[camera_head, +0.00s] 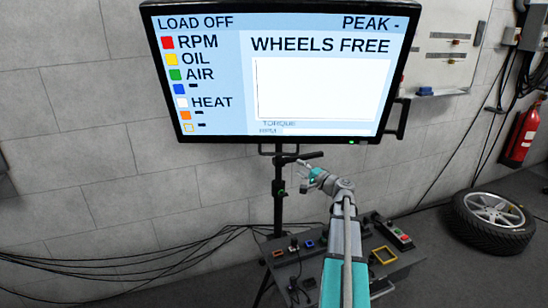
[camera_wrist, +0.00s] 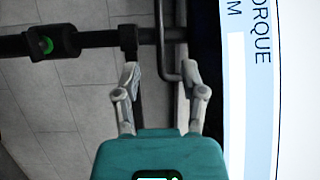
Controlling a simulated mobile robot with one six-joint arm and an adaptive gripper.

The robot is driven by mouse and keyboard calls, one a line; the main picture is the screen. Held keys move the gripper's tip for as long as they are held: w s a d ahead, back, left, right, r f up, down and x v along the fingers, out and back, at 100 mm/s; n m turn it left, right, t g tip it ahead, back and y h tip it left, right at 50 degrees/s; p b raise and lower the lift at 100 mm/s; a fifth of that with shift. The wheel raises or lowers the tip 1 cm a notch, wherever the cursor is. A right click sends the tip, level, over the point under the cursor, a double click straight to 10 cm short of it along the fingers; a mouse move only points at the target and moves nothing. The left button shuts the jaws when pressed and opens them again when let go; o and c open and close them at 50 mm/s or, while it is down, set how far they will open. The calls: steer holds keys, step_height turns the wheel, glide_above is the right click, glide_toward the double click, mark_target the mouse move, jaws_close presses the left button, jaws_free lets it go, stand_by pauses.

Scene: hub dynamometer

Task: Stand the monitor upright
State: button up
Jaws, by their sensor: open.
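The monitor (camera_head: 325,90) is mounted on a black stand pole (camera_head: 279,200) against the wall. Its lit screen looks wider at the top than at the bottom, as if the top leans toward me; I cannot tell the exact tilt. A thin loop handle hangs below its lower edge, with a black lever (camera_head: 312,155) beside it. My gripper (camera_head: 305,164) is just below the lower edge, near the pole. In the wrist view my gripper (camera_wrist: 159,72) is open, with the loop handle (camera_wrist: 163,60) between or behind its fingers; contact is unclear. The screen edge (camera_wrist: 208,70) is right of the fingers.
A bench (camera_head: 345,265) with small coloured devices and a yellow frame (camera_head: 383,255) stands below my arm. Black cables (camera_head: 130,262) run along the left wall. A wheel (camera_head: 493,222) and a fire extinguisher (camera_head: 520,137) are at the right. A green-lit clamp (camera_wrist: 48,43) shows on the pole.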

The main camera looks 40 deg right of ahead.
mark_target(274, 154)
steer(key=shift+w, duration=0.15)
steer(key=w, duration=0.4)
steer(key=w+a, duration=0.1)
steer(key=w, duration=0.4)
steer(key=w+a+p, duration=0.1)
steer(key=w, duration=0.3)
steer(key=shift+w+a+r, duration=0.15)
steer(key=shift+w+r, duration=0.05)
steer(key=shift+r, duration=0.2)
steer(key=shift+c, duration=0.3)
jaws_close()
